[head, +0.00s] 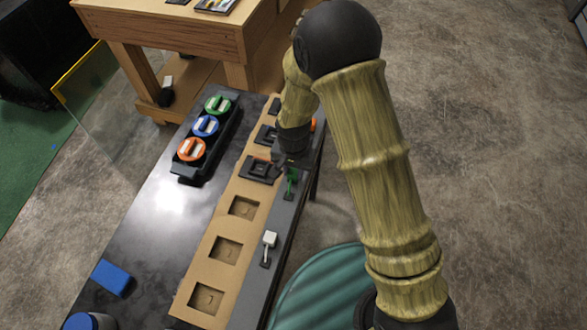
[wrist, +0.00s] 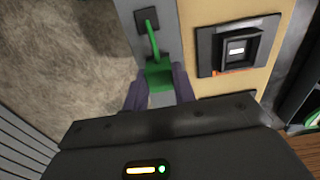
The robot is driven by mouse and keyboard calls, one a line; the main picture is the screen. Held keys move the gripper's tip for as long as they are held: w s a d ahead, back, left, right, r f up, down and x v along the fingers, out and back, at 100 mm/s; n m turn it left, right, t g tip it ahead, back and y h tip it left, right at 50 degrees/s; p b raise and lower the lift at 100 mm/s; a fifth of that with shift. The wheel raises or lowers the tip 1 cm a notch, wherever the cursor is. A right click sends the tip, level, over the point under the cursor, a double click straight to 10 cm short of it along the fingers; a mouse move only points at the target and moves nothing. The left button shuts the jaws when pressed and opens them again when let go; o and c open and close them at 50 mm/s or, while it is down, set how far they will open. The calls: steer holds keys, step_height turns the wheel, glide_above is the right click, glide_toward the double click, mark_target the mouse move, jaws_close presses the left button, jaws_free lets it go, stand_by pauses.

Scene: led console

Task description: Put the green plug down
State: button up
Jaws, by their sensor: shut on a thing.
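My gripper (head: 291,170) (wrist: 159,88) is shut on a green block (wrist: 160,75), with one dark finger on each side. A green stem (wrist: 152,40) runs from the block to a small dark square plate (wrist: 147,18) on the grey strip. In the head view the green piece (head: 292,182) shows just below my gripper, low over that strip. A round green-rimmed piece with a white bar (head: 217,104) sits in a black tray (head: 181,171), beside a blue one (head: 205,126) and an orange one (head: 191,149). I cannot tell which green piece is the plug.
A white-headed lever (head: 269,239) stands on the grey strip (head: 254,290). The tan panel (head: 220,228) has empty square recesses and black square fittings (head: 259,169). A blue block (head: 112,277) lies on the black table (head: 150,235). A wooden bench (head: 165,40) stands behind.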

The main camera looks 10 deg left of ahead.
mark_target(294, 172)
steer(key=shift+f, duration=0.3)
steer(key=o, duration=1)
steer(key=shift+r, duration=0.1)
step_height(294, 172, up, 12)
steer(key=shift+r+b, duration=0.1)
steer(key=shift+b, duration=0.8)
